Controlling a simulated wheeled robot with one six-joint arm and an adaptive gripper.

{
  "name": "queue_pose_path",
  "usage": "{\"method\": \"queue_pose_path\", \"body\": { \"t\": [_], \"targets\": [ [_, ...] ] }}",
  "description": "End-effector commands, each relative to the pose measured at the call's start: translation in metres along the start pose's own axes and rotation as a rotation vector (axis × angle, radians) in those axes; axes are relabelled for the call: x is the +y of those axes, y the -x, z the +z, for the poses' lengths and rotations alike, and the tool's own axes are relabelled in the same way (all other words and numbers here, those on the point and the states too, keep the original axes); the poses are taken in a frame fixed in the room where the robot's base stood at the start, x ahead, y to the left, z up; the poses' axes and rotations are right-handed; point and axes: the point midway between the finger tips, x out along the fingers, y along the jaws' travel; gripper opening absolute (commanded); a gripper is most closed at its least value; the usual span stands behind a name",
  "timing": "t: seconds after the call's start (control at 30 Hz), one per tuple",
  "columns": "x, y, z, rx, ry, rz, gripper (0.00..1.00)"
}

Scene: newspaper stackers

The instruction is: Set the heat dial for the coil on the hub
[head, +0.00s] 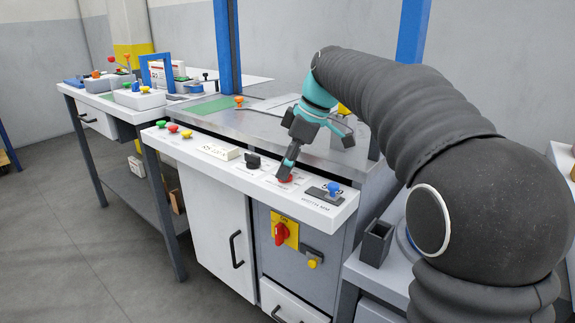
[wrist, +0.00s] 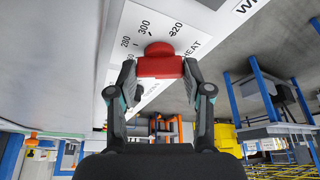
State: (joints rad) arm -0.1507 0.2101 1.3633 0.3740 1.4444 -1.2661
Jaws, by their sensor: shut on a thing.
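The red heat dial (head: 286,179) sits on the white front panel of the machine. In the wrist view the red knob (wrist: 160,62) shows large, over a white plate with the word HEAT and a number scale that includes 300 and 320. My gripper (head: 288,170) reaches down to the dial, and its two fingers are shut on the knob from both sides, as the wrist view shows. The knob's pointer cannot be made out. I cannot tell which part is the coil or the hub.
A black knob (head: 253,161) stands left of the dial, and a blue-knobbed slider (head: 333,188) marked WIDTH MM stands right. Green, red and yellow buttons (head: 173,128) line the panel's left end. A red-and-yellow switch (head: 281,233) is on the cabinet below. A dark open box (head: 376,243) stands at right.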

Motion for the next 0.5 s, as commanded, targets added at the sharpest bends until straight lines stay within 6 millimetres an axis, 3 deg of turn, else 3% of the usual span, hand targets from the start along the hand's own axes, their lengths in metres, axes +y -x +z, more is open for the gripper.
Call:
{"method": "queue_pose_path", "body": {
  "t": [0.5],
  "targets": [
    [-0.0033, -0.0006, -0.0013, 0.000, -0.451, 0.188, 0.15]
  ]
}}
